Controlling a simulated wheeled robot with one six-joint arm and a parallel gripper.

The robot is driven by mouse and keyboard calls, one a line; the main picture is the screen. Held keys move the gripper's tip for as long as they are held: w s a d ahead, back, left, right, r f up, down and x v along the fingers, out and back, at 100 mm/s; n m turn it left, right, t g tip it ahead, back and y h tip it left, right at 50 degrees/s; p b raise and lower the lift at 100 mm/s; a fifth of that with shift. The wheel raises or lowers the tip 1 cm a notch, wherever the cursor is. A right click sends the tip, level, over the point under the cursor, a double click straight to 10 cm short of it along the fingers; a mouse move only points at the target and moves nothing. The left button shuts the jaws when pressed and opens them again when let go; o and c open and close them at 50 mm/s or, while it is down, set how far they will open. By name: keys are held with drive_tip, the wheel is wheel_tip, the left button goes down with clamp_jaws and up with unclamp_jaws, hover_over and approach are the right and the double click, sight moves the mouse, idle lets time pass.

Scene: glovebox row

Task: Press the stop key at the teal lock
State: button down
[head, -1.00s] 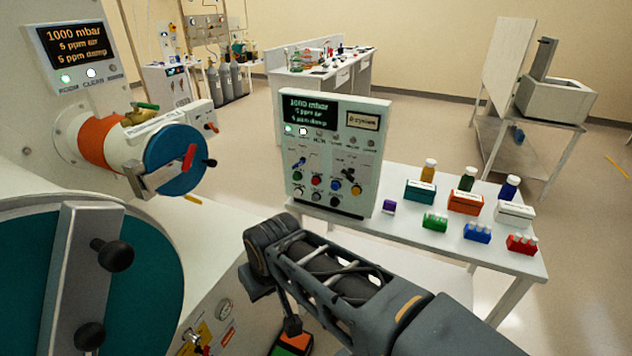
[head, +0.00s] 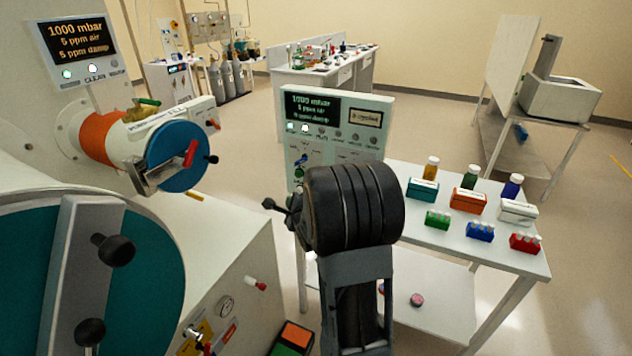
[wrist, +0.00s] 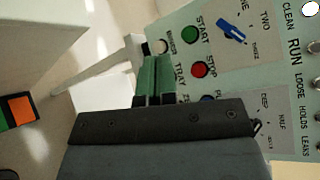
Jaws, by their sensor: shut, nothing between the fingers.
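The pale green control panel (head: 352,118) stands on the white table, its lower part hidden by my arm in the head view. In the wrist view its red STOP key (wrist: 198,69) shows beside the green START key (wrist: 190,35). My gripper (wrist: 154,62) is shut and empty, its green-padded fingers left of the STOP key in the picture; I cannot tell if they touch the panel. The large teal lock door (head: 140,270) is at the left.
A smaller lock with a blue door (head: 178,165) and orange collar (head: 100,138) juts out at left. Boxes and bottles, such as an orange box (head: 467,203), stand right of my arm. An orange and green box (head: 292,338) lies low in front.

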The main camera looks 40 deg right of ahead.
drive_tip(key=d+m, duration=0.1)
drive_tip(key=d+m+t, duration=0.1)
drive_tip(key=m, duration=0.1)
drive_tip(key=shift+w+d+f+t+h, duration=0.1)
drive_tip(key=shift+d+f+t+h, duration=0.05)
drive_tip(key=shift+f+t+h, duration=0.2)
drive_tip(key=w+d, duration=0.4)
drive_tip(key=d, duration=0.3)
drive_tip(key=shift+d+p, duration=0.35)
drive_tip(key=shift+d, duration=0.05)
drive_tip(key=shift+w+d, duration=0.1)
idle(2.1)
drive_tip(key=shift+w+d, duration=0.2)
drive_tip(key=shift+d, duration=0.05)
drive_tip(key=shift+w+d, duration=0.25)
drive_tip(key=shift+d, duration=0.35)
idle(1.0)
drive_tip(key=shift+a, duration=0.2)
drive_tip(key=shift+s+a, duration=0.5)
drive_tip(key=shift+a, duration=0.25)
drive_tip(key=shift+a, duration=0.1)
